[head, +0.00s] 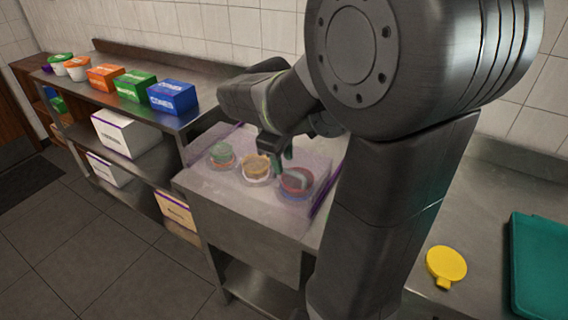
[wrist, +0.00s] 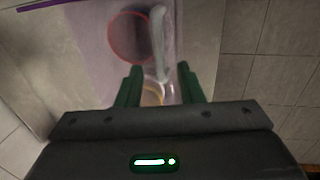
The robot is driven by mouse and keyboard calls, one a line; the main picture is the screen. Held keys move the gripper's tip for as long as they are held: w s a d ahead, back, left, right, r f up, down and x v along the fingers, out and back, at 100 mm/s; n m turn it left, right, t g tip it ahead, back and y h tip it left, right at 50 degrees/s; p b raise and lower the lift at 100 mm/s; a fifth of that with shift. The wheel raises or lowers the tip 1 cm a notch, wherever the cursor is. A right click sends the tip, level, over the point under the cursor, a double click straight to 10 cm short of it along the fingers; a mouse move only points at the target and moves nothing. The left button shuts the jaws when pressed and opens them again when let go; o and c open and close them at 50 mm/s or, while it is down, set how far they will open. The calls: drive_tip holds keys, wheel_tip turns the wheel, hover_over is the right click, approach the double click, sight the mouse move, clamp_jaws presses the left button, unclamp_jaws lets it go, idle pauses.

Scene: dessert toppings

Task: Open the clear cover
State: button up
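The clear cover (head: 215,180) is a see-through sheet with purple edges, lying over three round tubs in a steel counter unit. My gripper (head: 275,158) is just above the cover, near the middle and right tubs. In the wrist view the green fingers (wrist: 159,70) are apart, with nothing clasped. A pale bar (wrist: 160,45) runs into the gap between them; I cannot tell whether it is the cover's handle or a utensil. The red-rimmed tub (wrist: 135,37) shows through the cover beyond the fingertips. My arm hides part of the cover's back and right side.
Orange (head: 105,77), green (head: 134,86) and blue (head: 172,96) boxes stand on the steel shelf at left. A yellow round item (head: 445,266) and a teal board (head: 540,265) lie on the right counter. The floor in front is clear.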

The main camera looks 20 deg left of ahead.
drive_tip(key=shift+w+f, duration=0.2)
drive_tip(key=shift+f, duration=0.9)
clamp_jaws()
drive_tip(key=w+d+p, duration=0.1)
drive_tip(key=w+p, duration=0.3)
drive_tip(key=w, duration=1.3)
drive_tip(key=shift+d+p, duration=0.15)
drive_tip(key=shift+p, duration=0.2)
unclamp_jaws()
drive_tip(key=shift+s, duration=0.1)
wheel_tip(320, 180, up, 14)
drive_tip(key=s, duration=0.2)
drive_tip(key=shift+s+f+b, duration=0.2)
drive_tip(key=shift+s+b, duration=0.15)
drive_tip(key=shift+b, duration=0.05)
